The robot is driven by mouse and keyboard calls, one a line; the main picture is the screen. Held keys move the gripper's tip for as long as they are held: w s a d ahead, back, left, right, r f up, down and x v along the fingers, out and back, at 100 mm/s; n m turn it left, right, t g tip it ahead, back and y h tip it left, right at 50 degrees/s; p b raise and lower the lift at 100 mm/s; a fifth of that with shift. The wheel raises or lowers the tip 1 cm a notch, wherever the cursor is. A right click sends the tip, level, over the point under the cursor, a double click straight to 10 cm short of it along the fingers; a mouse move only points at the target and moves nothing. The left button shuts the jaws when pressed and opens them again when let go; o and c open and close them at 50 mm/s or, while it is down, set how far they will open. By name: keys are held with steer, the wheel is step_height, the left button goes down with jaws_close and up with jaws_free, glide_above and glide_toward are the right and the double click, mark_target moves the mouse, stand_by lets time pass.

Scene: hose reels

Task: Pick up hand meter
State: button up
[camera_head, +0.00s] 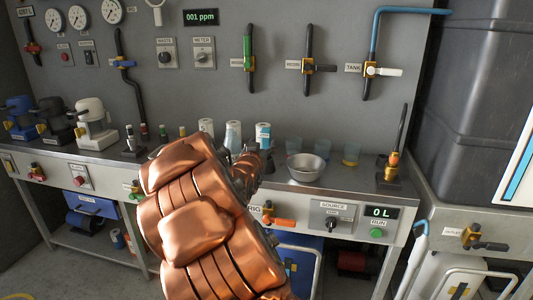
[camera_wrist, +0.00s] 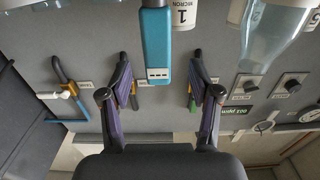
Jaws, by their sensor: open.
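In the wrist view a teal handheld device with a small white display, which looks like the hand meter (camera_wrist: 157,50), hangs down from the top edge. My gripper (camera_wrist: 160,95) is open, one dark finger on each side of the picture. The device's display end lies between the two fingers in the picture, with clear space on both sides and no contact visible. In the head view my copper arm covers part of the bench, and only a dark part of my gripper (camera_head: 246,168) shows beyond it.
White cartridges (camera_head: 263,133) stand just behind my gripper on the bench. A metal bowl (camera_head: 306,167) and clear cups (camera_head: 351,154) are to the right. A brass valve (camera_head: 391,172) stands at the bench's right end. Pumps (camera_head: 94,122) stand on the left.

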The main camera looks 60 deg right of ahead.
mark_target(266, 140)
steer(key=x, duration=0.3)
steer(key=shift+d, duration=0.4)
steer(key=shift+w+d, duration=0.25)
steer(key=shift+d, duration=0.4)
steer(key=shift+c, duration=0.2)
jaws_close()
